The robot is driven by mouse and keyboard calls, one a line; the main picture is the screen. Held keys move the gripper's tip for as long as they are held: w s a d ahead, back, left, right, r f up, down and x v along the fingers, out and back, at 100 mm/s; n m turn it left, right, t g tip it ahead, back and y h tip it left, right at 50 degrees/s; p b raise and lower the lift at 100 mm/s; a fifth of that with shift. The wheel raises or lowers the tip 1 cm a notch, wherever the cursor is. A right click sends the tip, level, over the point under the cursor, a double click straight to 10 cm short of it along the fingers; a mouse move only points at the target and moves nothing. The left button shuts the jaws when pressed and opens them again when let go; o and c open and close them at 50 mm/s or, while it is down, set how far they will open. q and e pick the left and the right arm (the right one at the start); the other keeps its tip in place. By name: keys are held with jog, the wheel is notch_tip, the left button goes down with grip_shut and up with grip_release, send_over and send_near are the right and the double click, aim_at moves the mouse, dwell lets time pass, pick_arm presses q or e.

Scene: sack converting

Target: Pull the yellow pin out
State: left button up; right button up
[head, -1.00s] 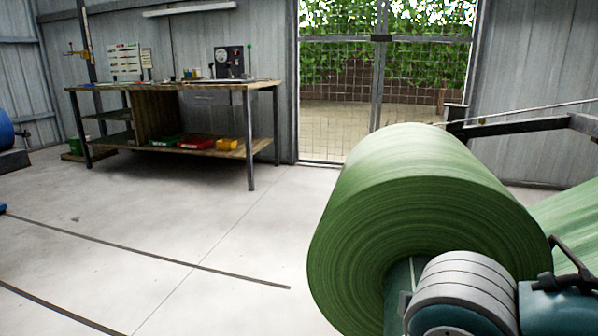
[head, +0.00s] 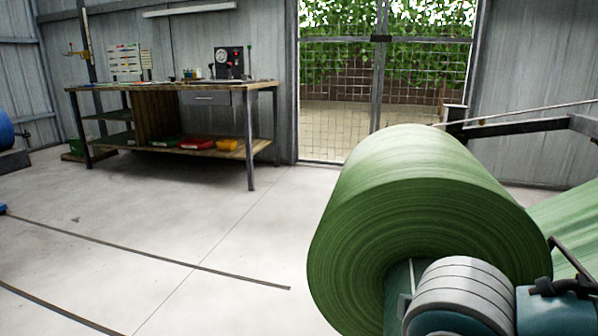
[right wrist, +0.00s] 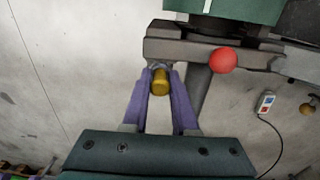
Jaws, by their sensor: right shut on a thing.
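The yellow pin (right wrist: 161,82) shows in the right wrist view as a short, round yellow knob, just below a dark grey metal bar. My right gripper (right wrist: 160,74) has its two purple fingers on either side of the knob and is shut on it. Any part of the pin beyond the fingertips is hidden. In the head view the pin is not visible, and my left gripper is not in view.
A red ball knob (right wrist: 222,60) sits on the grey bar (right wrist: 190,45), close right of the fingers. A push-button box (right wrist: 265,104) with a cable lies further right. A large green roll (head: 410,200) fills the head view's right. Floor at left is open before the workbench (head: 175,88).

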grip_shut()
dwell(0.8)
jog(key=shift+r, duration=0.15)
jog(key=shift+r+p, duration=1.2)
jog(key=shift+p, duration=0.3)
jog(key=shift+d+r+p, duration=0.1)
jog(key=shift+r+p, duration=1.55)
jog(key=shift+p, duration=0.15)
